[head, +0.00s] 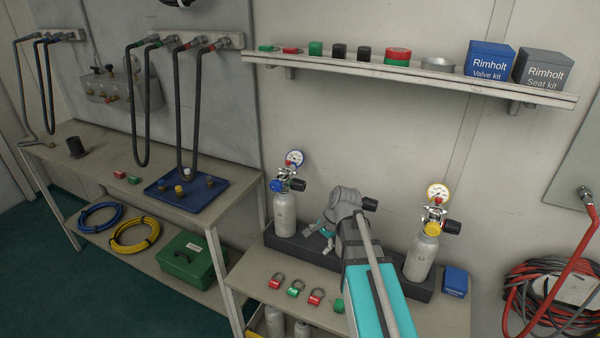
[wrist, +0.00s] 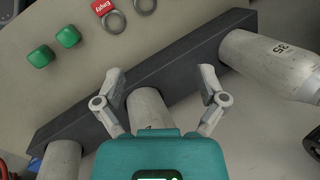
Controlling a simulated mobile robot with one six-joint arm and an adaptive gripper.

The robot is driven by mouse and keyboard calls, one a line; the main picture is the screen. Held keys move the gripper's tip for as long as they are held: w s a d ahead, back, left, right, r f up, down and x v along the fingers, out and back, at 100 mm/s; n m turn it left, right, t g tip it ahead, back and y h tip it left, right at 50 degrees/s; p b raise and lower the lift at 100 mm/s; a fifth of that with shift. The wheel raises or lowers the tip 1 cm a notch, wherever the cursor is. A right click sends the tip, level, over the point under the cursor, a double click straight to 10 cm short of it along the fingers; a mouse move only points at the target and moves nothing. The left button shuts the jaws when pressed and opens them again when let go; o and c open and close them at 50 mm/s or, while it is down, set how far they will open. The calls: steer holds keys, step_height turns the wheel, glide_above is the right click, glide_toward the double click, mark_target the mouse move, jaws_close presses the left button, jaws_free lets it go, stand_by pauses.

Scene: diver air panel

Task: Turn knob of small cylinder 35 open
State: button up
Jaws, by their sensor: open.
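Small cylinder 35 (wrist: 270,62) shows its number at the right of the wrist view; its top is out of frame. By layout it is the left cylinder (head: 284,216) in the head view, upright with a blue collar, a gauge and a black knob (head: 298,185). A dark part at the wrist view's right edge (wrist: 313,146) may be that knob. My gripper (wrist: 161,76) is open and empty, its fingers spread above the middle cylinder (wrist: 149,108), left of 35 there. In the head view my gripper (head: 327,225) hides most of the middle cylinder.
The cylinders stand in a dark rack (head: 290,243). The right cylinder (head: 421,256) has a yellow collar and gauge. Red and green tags (head: 297,288) lie along the bench front, and a blue box (head: 455,281) sits at right. A loaded shelf (head: 410,73) is above.

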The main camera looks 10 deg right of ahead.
mark_target(305, 183)
steer(key=w+d+r+m+t+y+p, duration=0.1)
steer(key=w+d+r+m+p, duration=0.2)
steer(key=w+r+m+p, duration=0.3)
steer(key=w+d+r+m+t+y+p, duration=0.2)
steer(key=w+r+m+p, duration=0.4)
steer(key=r, duration=0.6)
steer(key=shift+d+m, duration=0.8)
steer(key=shift+m, duration=0.2)
steer(key=shift+w, duration=0.15)
steer(key=b+x, duration=0.7)
steer(key=x, duration=0.4)
steer(key=shift+w+a+b, duration=0.2)
steer(key=shift+a+b, duration=0.05)
steer(key=shift+b, duration=0.15)
steer(key=shift+b+x, duration=0.75)
steer(key=shift+x, duration=0.35)
steer(key=shift+a+r, duration=0.15)
